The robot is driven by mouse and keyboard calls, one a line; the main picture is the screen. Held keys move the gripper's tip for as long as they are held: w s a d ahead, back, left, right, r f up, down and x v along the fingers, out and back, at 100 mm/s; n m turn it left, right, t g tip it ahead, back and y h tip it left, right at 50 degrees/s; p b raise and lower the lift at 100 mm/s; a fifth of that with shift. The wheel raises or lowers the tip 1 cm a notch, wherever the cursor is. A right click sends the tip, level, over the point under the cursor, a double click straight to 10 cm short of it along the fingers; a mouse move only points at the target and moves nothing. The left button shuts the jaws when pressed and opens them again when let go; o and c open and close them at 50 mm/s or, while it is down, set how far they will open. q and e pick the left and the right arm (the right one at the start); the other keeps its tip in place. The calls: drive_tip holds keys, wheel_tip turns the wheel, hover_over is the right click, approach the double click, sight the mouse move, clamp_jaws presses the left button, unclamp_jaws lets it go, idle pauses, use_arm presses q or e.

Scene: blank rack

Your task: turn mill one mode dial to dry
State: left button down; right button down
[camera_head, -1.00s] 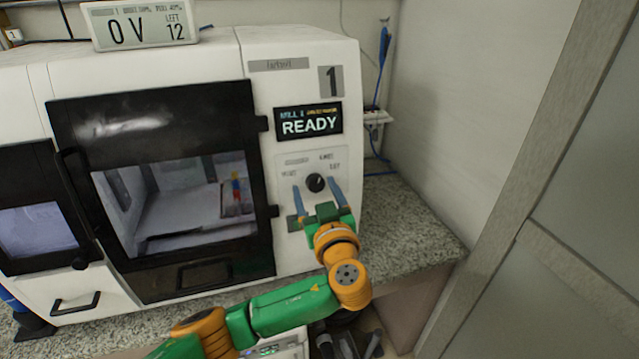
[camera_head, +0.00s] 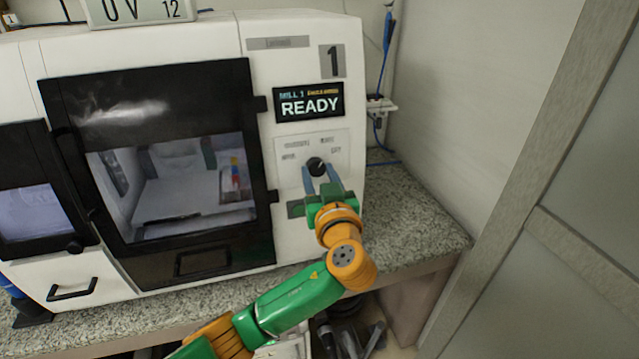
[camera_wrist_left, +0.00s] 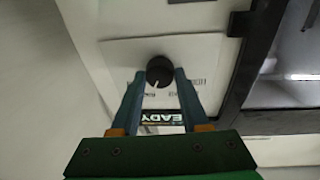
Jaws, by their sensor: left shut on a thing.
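The mode dial (camera_head: 316,166) is a small black round knob on a pale label panel of mill one, below the screen (camera_head: 309,102) reading READY. In the left wrist view the dial (camera_wrist_left: 159,70) shows a white pointer mark. My left gripper (camera_head: 320,174) has its two blue fingers drawn in on either side of the dial, shut on it. In the left wrist view the fingertips (camera_wrist_left: 160,76) reach the dial's sides. The dial's lettering is too blurred to read reliably. My right gripper is not in view.
Mill one's dark door (camera_head: 165,170) with a window stands left of the dial panel. A grey speckled counter (camera_head: 410,215) runs below, clear at the right. A wall and a framed grey panel (camera_head: 570,230) bound the right side. A blue cable hangs behind.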

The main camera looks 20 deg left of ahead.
use_arm(q)
drive_tip(key=shift+f+m, duration=0.2)
drive_tip(key=shift+m, duration=0.3)
drive_tip(key=shift+r+m+p, duration=0.35)
drive_tip(key=shift+m+p, duration=0.1)
drive_tip(key=shift+m, duration=0.45)
drive_tip(key=m+h+p, duration=0.1)
drive_tip(key=m+p, duration=0.1)
drive_tip(key=m, duration=0.1)
drive_tip(key=shift+m+p, duration=0.5)
drive_tip(key=shift+m, duration=0.2)
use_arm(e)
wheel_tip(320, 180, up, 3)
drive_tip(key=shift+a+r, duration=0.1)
use_arm(q)
drive_tip(key=shift+c, duration=2)
unclamp_jaws()
